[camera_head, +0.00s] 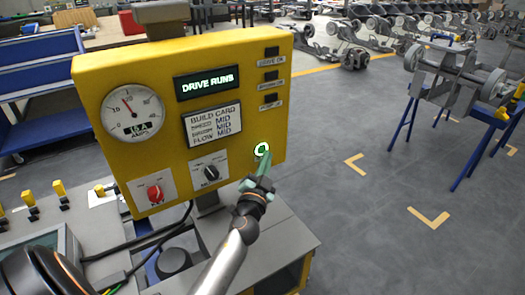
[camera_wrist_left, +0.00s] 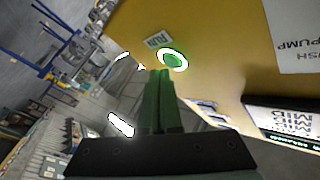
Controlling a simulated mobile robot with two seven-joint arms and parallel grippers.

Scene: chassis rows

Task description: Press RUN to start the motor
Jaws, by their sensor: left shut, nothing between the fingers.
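The yellow control panel (camera_head: 240,110) stands upright on a grey bench. The green RUN button (camera_head: 262,149) with a lit white ring is at its lower right; it also shows in the left wrist view (camera_wrist_left: 172,60), beside a small label. The panel's display (camera_head: 208,83) reads "DRIVE RUNS". The gauge (camera_head: 133,114) has its needle left of the top and a readout that looks like 15 A. My left gripper (camera_head: 265,163) is shut and empty, its green fingertips just below the button. In the wrist view the tips (camera_wrist_left: 160,72) reach the button's lower edge; I cannot tell whether they touch. My right gripper is not in view.
A red knob (camera_head: 155,193) and a black knob (camera_head: 211,172) sit on the panel's lower part. A build card (camera_head: 213,125) is at its middle. A blue stand with a chassis (camera_head: 450,80) is at right. Open floor lies between.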

